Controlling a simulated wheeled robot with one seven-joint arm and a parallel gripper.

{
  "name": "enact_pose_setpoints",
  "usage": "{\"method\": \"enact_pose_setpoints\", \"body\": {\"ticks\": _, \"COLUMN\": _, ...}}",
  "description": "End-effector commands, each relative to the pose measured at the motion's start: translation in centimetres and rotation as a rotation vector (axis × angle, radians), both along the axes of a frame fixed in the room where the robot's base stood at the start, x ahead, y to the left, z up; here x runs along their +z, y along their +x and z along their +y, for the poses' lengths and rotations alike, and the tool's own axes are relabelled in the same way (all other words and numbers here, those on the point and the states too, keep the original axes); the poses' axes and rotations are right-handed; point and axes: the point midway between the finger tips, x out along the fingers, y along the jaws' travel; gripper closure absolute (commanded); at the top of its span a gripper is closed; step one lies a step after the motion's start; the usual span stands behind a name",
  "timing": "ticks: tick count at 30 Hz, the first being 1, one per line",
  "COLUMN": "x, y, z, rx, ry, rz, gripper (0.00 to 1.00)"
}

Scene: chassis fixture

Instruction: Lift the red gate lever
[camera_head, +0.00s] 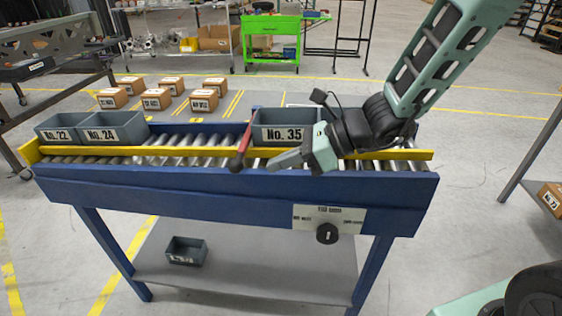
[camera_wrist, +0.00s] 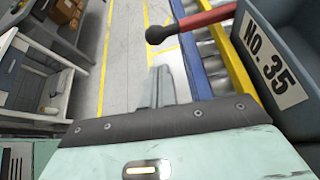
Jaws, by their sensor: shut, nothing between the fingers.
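The red gate lever (camera_head: 242,149) slants across the front of the conveyor, with its dark knob low at the front yellow rail. In the wrist view the red lever (camera_wrist: 203,21) crosses the top of the picture, its dark ball end pointing left. My gripper (camera_head: 271,162) is just right of the lever's lower end, near the front yellow rail, pointing left. In the wrist view my gripper (camera_wrist: 160,75) shows its fingers together and empty, with a visible gap between them and the lever. The lever's pivot is hidden in both views.
The bin No. 35 (camera_head: 283,134) sits on the rollers behind my gripper. Bins No. 22 (camera_head: 58,134) and No. 24 (camera_head: 99,136) stand at the conveyor's left end. The yellow rail (camera_head: 200,150) runs along the front edge. A dark knob (camera_head: 327,233) is on the front panel. Rollers between the bins are clear.

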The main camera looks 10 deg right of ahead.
Motion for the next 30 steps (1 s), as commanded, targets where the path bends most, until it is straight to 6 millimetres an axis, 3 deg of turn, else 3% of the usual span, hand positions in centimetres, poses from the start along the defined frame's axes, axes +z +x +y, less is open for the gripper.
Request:
{"method": "enact_pose_setpoints", "body": {"ticks": 6, "x": -2.1, "y": 0.9, "z": 3.5, "rx": 0.003, "ry": 0.0, "rz": 0.003, "gripper": 1.0}}
{"method": "enact_pose_setpoints", "body": {"ticks": 12, "x": -3.1, "y": 1.5, "z": 5.4, "rx": 0.002, "ry": 0.001, "rz": 0.001, "gripper": 1.0}}
{"method": "enact_pose_setpoints", "body": {"ticks": 30, "x": -3.1, "y": 1.9, "z": 6.0, "rx": 0.0, "ry": 0.002, "rz": 0.006, "gripper": 1.0}}
